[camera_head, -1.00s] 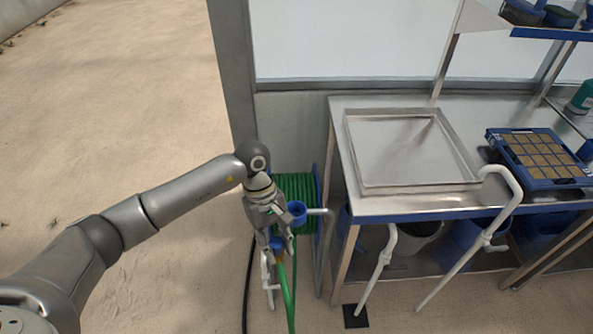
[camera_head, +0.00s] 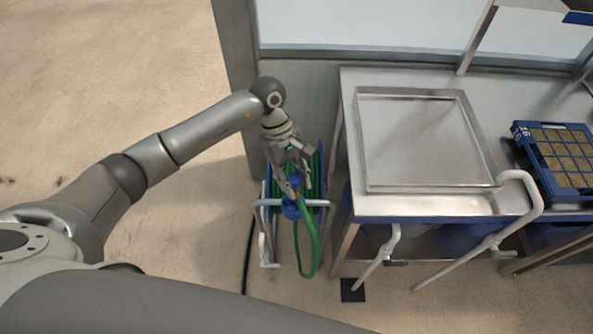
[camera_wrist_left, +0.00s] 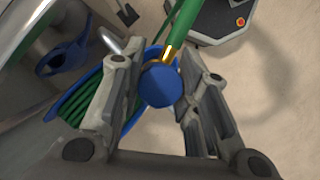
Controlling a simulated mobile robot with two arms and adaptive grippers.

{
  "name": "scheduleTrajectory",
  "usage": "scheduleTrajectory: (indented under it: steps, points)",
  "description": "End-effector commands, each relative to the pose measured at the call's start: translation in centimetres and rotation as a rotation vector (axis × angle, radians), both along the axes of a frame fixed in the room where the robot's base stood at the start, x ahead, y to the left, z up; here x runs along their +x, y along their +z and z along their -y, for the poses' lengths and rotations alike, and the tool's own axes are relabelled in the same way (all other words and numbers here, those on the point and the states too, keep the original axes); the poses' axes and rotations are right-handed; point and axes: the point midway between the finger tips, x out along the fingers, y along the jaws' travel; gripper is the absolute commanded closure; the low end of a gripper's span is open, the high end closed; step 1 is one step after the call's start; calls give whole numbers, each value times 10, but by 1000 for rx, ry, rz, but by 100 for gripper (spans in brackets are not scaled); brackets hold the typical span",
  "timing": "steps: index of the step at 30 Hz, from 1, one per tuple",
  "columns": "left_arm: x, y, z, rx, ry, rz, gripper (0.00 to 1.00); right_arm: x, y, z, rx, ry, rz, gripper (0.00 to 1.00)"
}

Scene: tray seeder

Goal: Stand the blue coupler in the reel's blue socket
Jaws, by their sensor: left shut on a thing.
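My left gripper (camera_head: 293,188) is shut on the blue coupler (camera_head: 295,180) above the hose reel. In the left wrist view the coupler (camera_wrist_left: 160,85) shows as a round blue end between the fingers, with a brass collar and the green hose (camera_wrist_left: 186,22) behind it. In the head view the hose (camera_head: 311,245) hangs in a loop below the gripper. The reel's blue socket (camera_head: 291,210) shows just below the coupler, at the reel's front. I cannot tell whether they touch. The reel (camera_head: 326,190) is partly hidden by my gripper. My right gripper is out of view.
A steel bench (camera_head: 350,130) with a shallow steel tray (camera_head: 482,145) stands right of the reel. White pipes (camera_head: 393,243) rise at its front. A blue seed tray (camera_head: 532,152) sits further right. The floor left of the reel is clear. A blue watering can (camera_wrist_left: 64,58) shows in the wrist view.

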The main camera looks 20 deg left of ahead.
Motion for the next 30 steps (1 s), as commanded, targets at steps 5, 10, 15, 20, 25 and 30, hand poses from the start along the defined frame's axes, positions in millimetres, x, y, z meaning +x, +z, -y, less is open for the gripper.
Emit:
scheduleTrajectory:
  steps: [5,10,15,20,25,30]
  points:
    - [-1,-15,0,-1,1,-2,99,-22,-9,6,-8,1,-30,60]
    - [0,-33,0,-1,0,-1,99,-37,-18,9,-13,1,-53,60]
    - [0,-49,0,-1,1,0,99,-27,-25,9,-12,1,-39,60]
    - [0,-54,0,-1,-1,1,99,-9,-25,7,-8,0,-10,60]
    - [0,-53,0,-1,-1,1,99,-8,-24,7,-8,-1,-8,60]
    - [0,-53,0,-1,-1,1,99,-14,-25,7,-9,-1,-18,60]
